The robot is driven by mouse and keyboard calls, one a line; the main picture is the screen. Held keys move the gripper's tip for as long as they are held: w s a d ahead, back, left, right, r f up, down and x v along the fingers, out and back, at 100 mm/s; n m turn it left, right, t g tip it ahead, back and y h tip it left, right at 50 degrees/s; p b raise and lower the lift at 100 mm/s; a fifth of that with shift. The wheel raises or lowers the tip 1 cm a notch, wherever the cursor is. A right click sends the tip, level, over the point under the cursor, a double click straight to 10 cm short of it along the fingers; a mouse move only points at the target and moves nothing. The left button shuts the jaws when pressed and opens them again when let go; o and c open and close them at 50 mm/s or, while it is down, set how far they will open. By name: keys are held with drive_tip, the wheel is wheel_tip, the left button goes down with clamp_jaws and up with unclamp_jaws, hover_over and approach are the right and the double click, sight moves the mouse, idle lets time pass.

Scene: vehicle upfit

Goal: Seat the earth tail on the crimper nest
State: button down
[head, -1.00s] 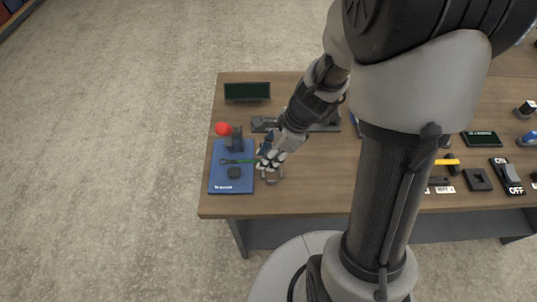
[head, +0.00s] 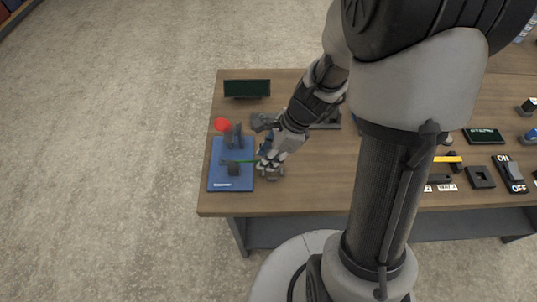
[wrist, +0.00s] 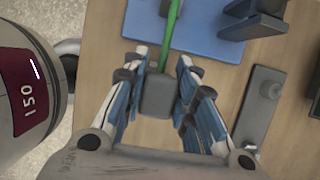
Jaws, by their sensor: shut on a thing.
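The earth tail is a thin green lead (wrist: 171,38) with a dark grey block (wrist: 158,95) at its near end. In the wrist view my gripper (wrist: 159,64) has its fingers on both sides of that block and is shut on it. The green lead (head: 246,161) points left over the crimper's blue base (head: 216,177) in the head view. The crimper has a red ball knob (head: 222,125) and dark upright blocks (head: 234,169). My gripper (head: 264,166) is just right of the base. The lead's far end is hidden or too small to tell whether it touches the nest.
A dark panel (head: 247,89) stands behind the crimper. A grey fixture (wrist: 258,103) lies right of my gripper in the wrist view. Switches and small parts (head: 481,177) fill the table's right side.

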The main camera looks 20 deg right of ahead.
drive_tip(key=shift+f+b, duration=1.1)
drive_tip(key=shift+f, duration=0.5)
idle(1.6)
idle(0.7)
drive_tip(key=c, duration=1.6)
unclamp_jaws()
drive_tip(key=shift+r, duration=0.2)
drive_tip(key=shift+p+v, duration=1.55)
drive_tip(key=shift+p, duration=0.1)
drive_tip(key=shift+o, duration=0.4)
